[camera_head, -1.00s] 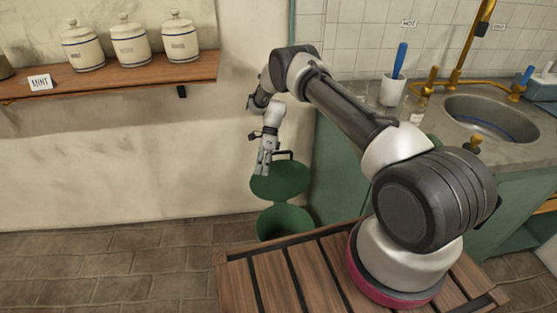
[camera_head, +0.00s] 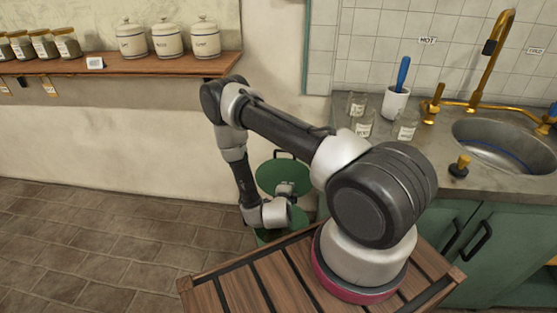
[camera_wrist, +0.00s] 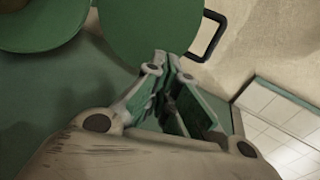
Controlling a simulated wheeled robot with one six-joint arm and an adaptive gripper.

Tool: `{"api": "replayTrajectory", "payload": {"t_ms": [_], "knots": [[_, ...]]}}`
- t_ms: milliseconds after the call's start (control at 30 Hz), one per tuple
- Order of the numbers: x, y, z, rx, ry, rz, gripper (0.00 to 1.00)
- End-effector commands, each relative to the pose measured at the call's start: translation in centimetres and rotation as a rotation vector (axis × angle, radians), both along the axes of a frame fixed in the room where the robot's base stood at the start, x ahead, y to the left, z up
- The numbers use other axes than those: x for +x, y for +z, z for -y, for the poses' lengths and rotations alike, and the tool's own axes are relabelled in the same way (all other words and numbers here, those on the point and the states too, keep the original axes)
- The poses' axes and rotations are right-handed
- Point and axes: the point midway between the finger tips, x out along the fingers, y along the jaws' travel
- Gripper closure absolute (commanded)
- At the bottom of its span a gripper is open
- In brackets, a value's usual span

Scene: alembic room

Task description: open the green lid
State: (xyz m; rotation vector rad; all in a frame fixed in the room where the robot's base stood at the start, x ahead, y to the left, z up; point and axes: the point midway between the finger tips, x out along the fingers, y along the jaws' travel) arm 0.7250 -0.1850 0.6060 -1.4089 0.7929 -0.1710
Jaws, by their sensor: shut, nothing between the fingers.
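The round green lid (camera_head: 281,174) stands tilted up above its green bin (camera_head: 265,238), against the wall, with a dark handle (camera_head: 284,153) at its top. In the wrist view the lid (camera_wrist: 145,28) fills the upper middle, with its handle (camera_wrist: 210,38) to the right and the bin (camera_wrist: 40,25) at the upper left. My gripper (camera_head: 290,188) is in front of the lid's lower part. In the wrist view my gripper (camera_wrist: 168,62) is shut and empty, its tips overlapping the lid's edge; I cannot tell whether they touch it. My wrist hides part of the bin.
A wooden slatted platform (camera_head: 255,290) carries my arm. To the right is a green cabinet with a sink (camera_head: 505,145), glass jars and a white cup (camera_head: 395,103). A shelf (camera_head: 130,65) with canisters is on the wall. The tiled floor at left is clear.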

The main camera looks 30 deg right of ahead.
Motion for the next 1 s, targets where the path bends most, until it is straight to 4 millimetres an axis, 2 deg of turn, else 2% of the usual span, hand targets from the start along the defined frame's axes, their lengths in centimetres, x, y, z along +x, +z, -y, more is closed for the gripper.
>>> {"api": "replayTrajectory", "payload": {"t_ms": [33, 100, 233, 467, 800, 1000], "knots": [[0.5, 1.7, 0.1, -0.037, 0.012, 0.065, 1.0], [1.3, 3.8, 0.1, -0.078, 0.027, 0.148, 1.0], [2.0, 5.6, 0.0, -0.109, 0.044, 0.225, 1.0], [4.4, 5.4, 1.5, -0.108, 0.041, 0.237, 1.0], [10.4, 4.3, 5.5, -0.107, 0.042, 0.236, 1.0], [12.7, 3.8, 6.9, -0.107, 0.043, 0.234, 1.0]]}}
